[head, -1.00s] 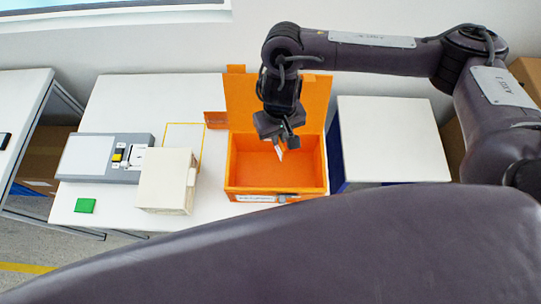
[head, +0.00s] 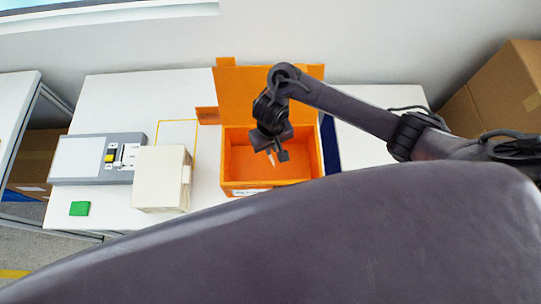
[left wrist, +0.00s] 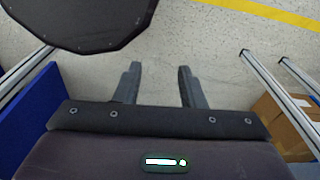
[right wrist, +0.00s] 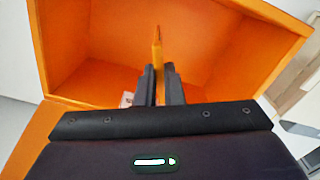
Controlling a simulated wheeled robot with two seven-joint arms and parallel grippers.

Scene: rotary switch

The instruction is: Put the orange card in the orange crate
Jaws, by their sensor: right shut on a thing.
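The orange crate (head: 308,187) stands on the white table with its lid (head: 270,90) raised at the back. My right gripper (head: 275,153) is over the crate's opening, pointing down. It is shut on the orange card (right wrist: 157,46), seen edge-on as a thin strip beyond the fingertips in the right wrist view. In the head view only a small pale piece of the card (head: 271,159) shows below the fingers. The crate's inside (right wrist: 90,60) surrounds the card in the right wrist view. My left gripper (left wrist: 158,85) is open and empty above the floor.
Left of the crate are a cream box (head: 158,180), a grey switch panel (head: 90,160), a yellow-outlined white plate (head: 177,132) and a green block (head: 79,208). A dark blue panel (head: 329,145) stands close to the crate's right side. Cardboard boxes (head: 500,95) are at far right.

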